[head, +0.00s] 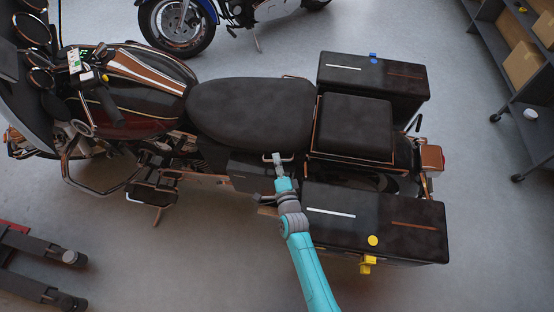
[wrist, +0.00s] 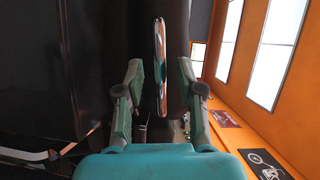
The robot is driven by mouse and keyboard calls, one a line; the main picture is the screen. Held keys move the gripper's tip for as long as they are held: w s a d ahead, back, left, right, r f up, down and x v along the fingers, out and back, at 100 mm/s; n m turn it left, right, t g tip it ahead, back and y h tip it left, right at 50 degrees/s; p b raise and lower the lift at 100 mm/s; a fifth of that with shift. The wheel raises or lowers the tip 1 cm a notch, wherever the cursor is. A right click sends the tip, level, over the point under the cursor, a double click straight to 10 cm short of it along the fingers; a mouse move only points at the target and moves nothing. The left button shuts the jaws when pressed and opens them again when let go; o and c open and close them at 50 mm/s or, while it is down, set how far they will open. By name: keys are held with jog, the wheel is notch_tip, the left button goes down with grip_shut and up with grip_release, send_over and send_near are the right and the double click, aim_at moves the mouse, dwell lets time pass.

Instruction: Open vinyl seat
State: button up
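The long black vinyl seat (head: 250,108) lies flat on the motorcycle behind the tank, looking shut. My gripper (head: 279,157) is at the seat's near lower edge, towards its rear, beside the near side box. In the wrist view, my gripper (wrist: 160,72) has its two fingers apart on either side of a narrow chrome bar (wrist: 160,60). Gaps show between the bar and both fingers. Dark surfaces lie beyond and to the left; I cannot tell which is the seat. The bar's attachment is hidden.
A padded top box (head: 354,125) sits behind the seat. A near black side box (head: 375,222) with a yellow latch (head: 368,264) is right of my arm; a far one (head: 372,75) lies beyond. Shelving (head: 520,75) stands right. Floor is clear at lower left of centre.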

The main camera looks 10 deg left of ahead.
jog(key=shift+w+a, duration=0.25)
jog(key=shift+w, duration=0.45)
jog(key=shift+c, duration=0.2)
grip_shut()
